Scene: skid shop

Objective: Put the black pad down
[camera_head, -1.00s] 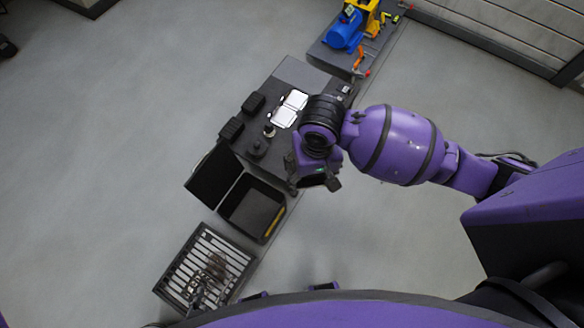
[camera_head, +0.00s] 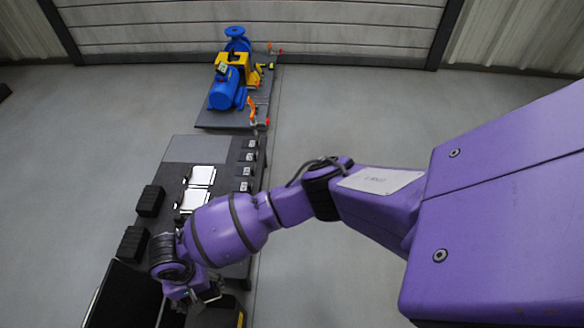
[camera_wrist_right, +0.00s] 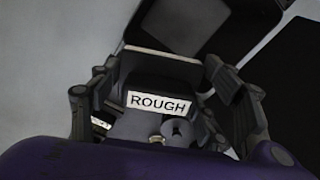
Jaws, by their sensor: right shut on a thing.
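My right gripper (camera_head: 195,298) is low in the head view, above the near end of the dark bench (camera_head: 183,150). In the right wrist view its two fingers (camera_wrist_right: 162,80) are shut on a dark block with a white label reading ROUGH (camera_wrist_right: 160,103), which I take to be the black pad. A pale edge shows along the block's far side. In the head view the arm and wrist hide the pad. My left gripper is not in view.
Two black blocks (camera_head: 150,201) and two white plates (camera_head: 202,175) lie on the bench. Several small labelled black blocks (camera_head: 247,157) line its right edge. An open black case (camera_head: 122,298) is at the near end. A blue and yellow pump (camera_head: 228,82) stands beyond.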

